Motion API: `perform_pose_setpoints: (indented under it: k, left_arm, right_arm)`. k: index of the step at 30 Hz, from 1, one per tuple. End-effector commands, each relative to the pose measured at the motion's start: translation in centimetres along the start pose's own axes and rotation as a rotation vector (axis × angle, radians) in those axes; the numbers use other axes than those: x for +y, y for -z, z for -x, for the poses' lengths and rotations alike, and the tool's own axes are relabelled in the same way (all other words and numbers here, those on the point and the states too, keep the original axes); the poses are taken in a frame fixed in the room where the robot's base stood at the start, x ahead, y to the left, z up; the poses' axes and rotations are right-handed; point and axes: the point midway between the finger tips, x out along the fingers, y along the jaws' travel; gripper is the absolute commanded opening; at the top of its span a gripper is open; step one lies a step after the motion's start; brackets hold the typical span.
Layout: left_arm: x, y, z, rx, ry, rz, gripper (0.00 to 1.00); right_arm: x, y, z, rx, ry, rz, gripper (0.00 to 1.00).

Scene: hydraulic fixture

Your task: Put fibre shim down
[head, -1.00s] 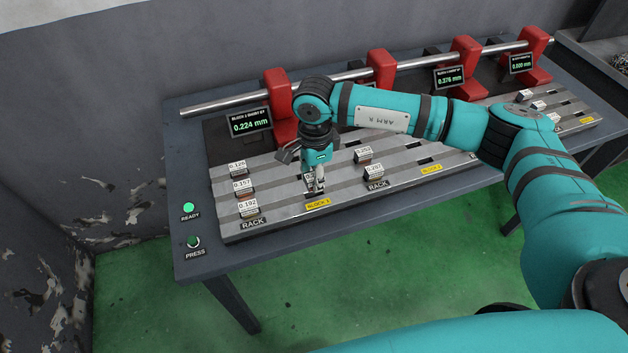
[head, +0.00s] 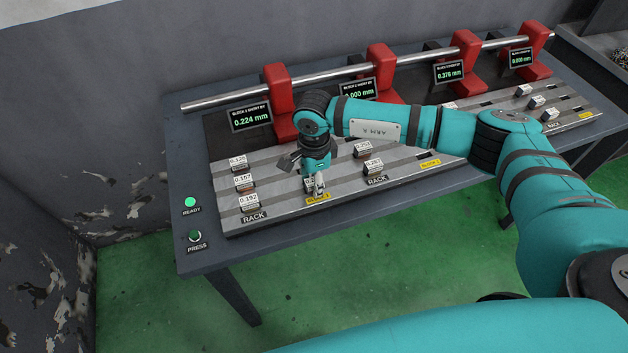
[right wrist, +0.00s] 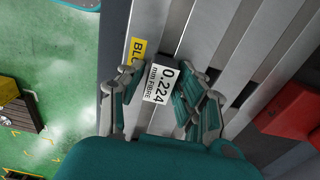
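The fibre shim (right wrist: 158,84), a small block with a white label reading 0.224 mm FIBRE, is between the fingers of my right gripper (right wrist: 165,90) in the right wrist view. The fingers stand apart on both sides of it, with a gap visible at the right finger. In the head view my right gripper (head: 318,187) points down at the front of the slotted plate (head: 345,193), by the yellow BLOCK 1 label (head: 318,198). The fingers partly hide the shim there, and whether it touches the plate is unclear. My left gripper is out of view.
Racked shims, such as the 0.192 one (head: 249,201) and the 0.267 one (head: 373,166), stand on either side. Red clamps (head: 281,100) and a steel bar (head: 235,98) run behind. The block 1 display (head: 250,117) reads 0.224 mm. The READY light (head: 190,203) is lit green.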

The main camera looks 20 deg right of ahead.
Motion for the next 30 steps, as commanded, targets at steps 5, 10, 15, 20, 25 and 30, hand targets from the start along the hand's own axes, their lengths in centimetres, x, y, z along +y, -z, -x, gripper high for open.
perform_pose_setpoints:
  k: [5,10,15,20,25,30]
  left_arm:
    - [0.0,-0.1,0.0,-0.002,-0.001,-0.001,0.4]
    - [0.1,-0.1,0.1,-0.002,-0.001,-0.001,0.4]
    - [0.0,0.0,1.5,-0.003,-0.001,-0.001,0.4]
    - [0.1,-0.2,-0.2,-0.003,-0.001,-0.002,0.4]
    - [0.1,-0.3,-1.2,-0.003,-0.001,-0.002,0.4]
    - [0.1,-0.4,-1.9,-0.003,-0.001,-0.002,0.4]
  right_arm:
    - [0.0,0.0,0.0,0.0,0.0,0.0,0.48]
    - [0.0,0.0,0.1,0.0,-0.001,0.0,0.48]
    - [0.0,0.0,1.3,0.0,0.0,0.0,0.48]
    - [-0.1,0.1,3.9,0.0,0.006,0.002,0.48]
    - [-0.1,0.0,7.8,-0.001,0.006,0.001,0.48]
    - [-0.1,0.0,10.8,0.0,0.003,-0.001,0.48]
